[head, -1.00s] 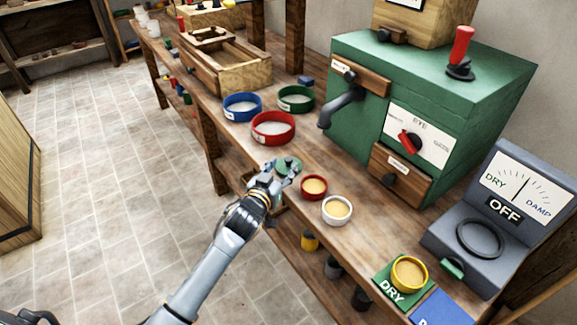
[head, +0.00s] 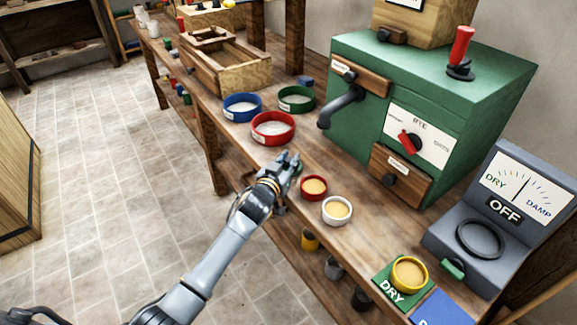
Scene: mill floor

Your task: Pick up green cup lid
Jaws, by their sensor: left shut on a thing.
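My left gripper (head: 288,160) is over the workbench, just in front of the red-rimmed sieve and left of the small red cup. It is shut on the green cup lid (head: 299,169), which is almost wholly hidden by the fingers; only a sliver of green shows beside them. I cannot tell whether the lid is clear of the bench top. My right gripper is not in view.
Red (head: 273,128), blue (head: 242,107) and green (head: 296,99) sieves stand behind my gripper. A small red cup (head: 314,188) and a white cup (head: 337,210) are close on the right. The green mill (head: 450,80) and grey tester (head: 480,240) stand further right.

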